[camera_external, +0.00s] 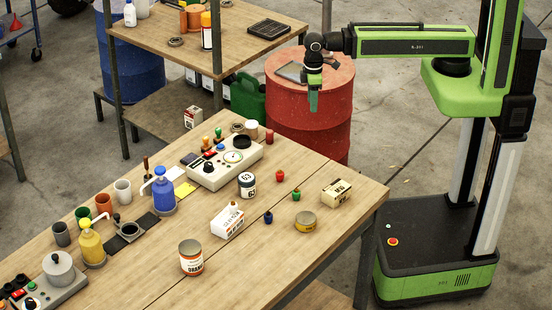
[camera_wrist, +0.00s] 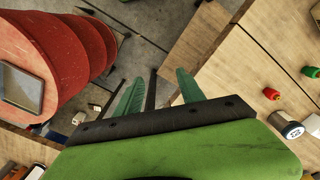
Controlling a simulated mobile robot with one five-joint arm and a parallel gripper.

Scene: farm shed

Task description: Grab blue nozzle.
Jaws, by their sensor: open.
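A small dark blue nozzle (camera_external: 268,217) stands on the wooden table in the external view, between a white-and-orange box and a yellow tin. I do not see it in the wrist view. A green nozzle (camera_external: 296,194) and a red nozzle (camera_external: 279,176) stand behind it; both also show at the right of the wrist view, the green (camera_wrist: 312,72) and the red (camera_wrist: 271,94). My gripper (camera_external: 313,103) points down in front of the red drum, beyond the table's far right edge and well away from the blue nozzle. In the wrist view my gripper (camera_wrist: 158,90) has its green fingers apart, with nothing between them.
The table (camera_external: 345,218) holds a cream box (camera_external: 336,192), a yellow tin (camera_external: 305,222), a white-and-orange box (camera_external: 228,222), a labelled jar (camera_external: 246,185) and an orange can (camera_external: 191,258). The red drum (camera_external: 335,110) stands behind the table. The table's right corner is clear.

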